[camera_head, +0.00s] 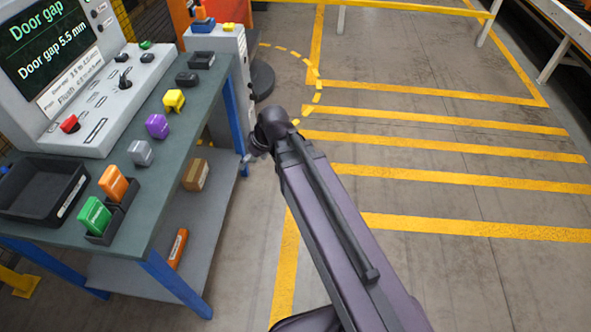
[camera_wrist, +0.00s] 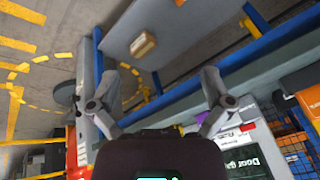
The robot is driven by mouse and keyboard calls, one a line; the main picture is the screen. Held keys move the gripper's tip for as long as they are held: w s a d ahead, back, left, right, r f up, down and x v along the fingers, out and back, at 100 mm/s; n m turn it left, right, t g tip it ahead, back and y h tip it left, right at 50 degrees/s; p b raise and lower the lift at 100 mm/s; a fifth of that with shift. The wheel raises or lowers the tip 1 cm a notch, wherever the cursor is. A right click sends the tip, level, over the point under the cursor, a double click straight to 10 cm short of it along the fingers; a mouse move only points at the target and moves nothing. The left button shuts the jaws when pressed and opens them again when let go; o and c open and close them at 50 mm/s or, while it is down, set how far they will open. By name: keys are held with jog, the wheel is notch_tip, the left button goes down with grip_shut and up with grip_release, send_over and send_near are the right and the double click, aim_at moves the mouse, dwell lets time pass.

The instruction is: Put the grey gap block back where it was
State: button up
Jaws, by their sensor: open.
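A grey block (camera_head: 140,152) stands on the green bench top (camera_head: 180,185), in line with a purple block (camera_head: 158,126) and a yellow block (camera_head: 174,101). Nearer, a dark holder (camera_head: 112,229) carries an orange block (camera_head: 113,184) and a green block (camera_head: 94,216). My gripper (camera_head: 257,155) is off the bench's right edge, apart from the grey block. In the wrist view my gripper (camera_wrist: 168,72) has its fingers wide apart with nothing between them. The grey block cannot be made out in the wrist view.
A black tray (camera_head: 40,190) lies on the bench's left side, before a console (camera_head: 95,85) with a "Door gap 5.5 mm" screen. Dark pieces (camera_head: 188,79) stand at the far end. A cardboard box (camera_head: 196,175) is on the lower shelf.

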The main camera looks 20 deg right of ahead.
jog(key=s+d+f+m+g+h, duration=0.1)
jog(key=s+d+m+h, duration=0.3)
jog(key=d, duration=0.7)
jog(key=shift+s+d+f+m+g, duration=0.2)
jog(key=shift+s+m+g, duration=0.2)
jog(key=shift+s+m, duration=0.35)
